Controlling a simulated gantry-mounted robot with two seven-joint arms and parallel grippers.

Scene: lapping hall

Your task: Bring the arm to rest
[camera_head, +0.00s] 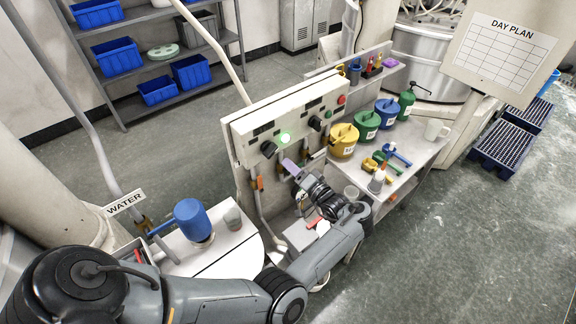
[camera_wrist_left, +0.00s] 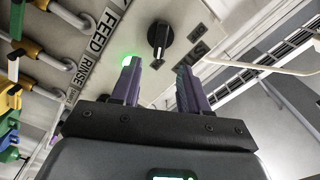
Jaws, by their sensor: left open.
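My left arm (camera_head: 200,299) reaches from the lower left across to the control panel (camera_head: 300,105). My left gripper (camera_head: 289,165) is in front of the panel's lower edge, close to a glowing green lamp (camera_head: 285,137) and a black rotary knob (camera_head: 268,149). In the left wrist view the two purple fingers of the gripper (camera_wrist_left: 158,68) stand apart with nothing between them. The black knob (camera_wrist_left: 158,38) shows beyond the fingertips, and the green lamp (camera_wrist_left: 127,60) is partly behind the left finger. My right gripper is not in view.
Yellow (camera_head: 343,141), green (camera_head: 366,126) and blue (camera_head: 387,113) cans stand on the bench right of the panel. A blue jug (camera_head: 191,219) and grey cup (camera_head: 232,218) stand on the white table.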

